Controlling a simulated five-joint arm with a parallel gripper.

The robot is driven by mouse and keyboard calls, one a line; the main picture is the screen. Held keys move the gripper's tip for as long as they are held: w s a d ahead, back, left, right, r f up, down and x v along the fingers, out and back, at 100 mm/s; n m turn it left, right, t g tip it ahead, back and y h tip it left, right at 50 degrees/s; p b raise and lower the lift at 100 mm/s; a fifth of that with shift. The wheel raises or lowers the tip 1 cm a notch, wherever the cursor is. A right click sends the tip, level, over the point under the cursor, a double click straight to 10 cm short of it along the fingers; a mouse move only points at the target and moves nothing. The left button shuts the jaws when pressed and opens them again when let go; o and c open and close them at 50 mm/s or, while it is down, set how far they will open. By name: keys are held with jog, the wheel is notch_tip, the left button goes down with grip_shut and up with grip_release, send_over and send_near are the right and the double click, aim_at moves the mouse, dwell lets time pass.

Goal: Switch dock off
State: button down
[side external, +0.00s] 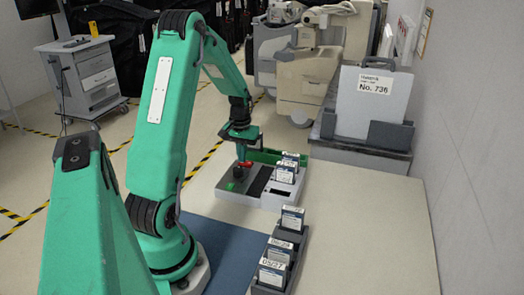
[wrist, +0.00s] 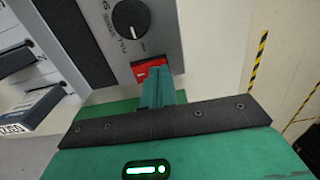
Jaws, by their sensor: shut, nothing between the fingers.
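The dock (side external: 262,201) is a light grey box on the table, with a dark strip and several upright cards in it. In the wrist view, the dock's panel (wrist: 167,38) carries a black dial (wrist: 131,18) and a red rocker switch (wrist: 146,71). My gripper (wrist: 160,74) is shut and empty, with its green fingertips at the switch, covering its lower right part. I cannot tell whether they touch it. In the side view, my gripper (side external: 240,163) points down over the dock's left end. The switch's on or off position is unclear.
A dark rack (side external: 263,288) with several labelled cards stands at the front of the table (side external: 365,225). A grey case labelled No. 736 (side external: 370,105) stands behind. The table right of the dock is clear. A drawer cart (side external: 95,80) is at the far left.

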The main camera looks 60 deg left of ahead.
notch_tip(320, 180, up, 7)
dwell(1.1)
jog(key=d+r+m+t+y, duration=0.1)
jog(key=d+r+m, duration=0.1)
jog(key=d+r, duration=0.5)
jog(key=d+r+m+t, duration=0.2)
jog(key=d+r, duration=0.1)
jog(key=d, duration=0.7)
jog(key=s+d+r+m+t, duration=0.1)
jog(key=s+d+m, duration=0.1)
jog(key=s+d, duration=0.2)
jog(key=s+d+r+m+t+h, duration=0.1)
jog(key=s+d+r+m, duration=0.1)
jog(key=d, duration=0.7)
jog(key=shift+s+d+m+t, duration=0.15)
jog(key=shift+s+m+t, duration=0.25)
jog(key=shift+s, duration=0.5)
jog(key=shift+r, duration=0.1)
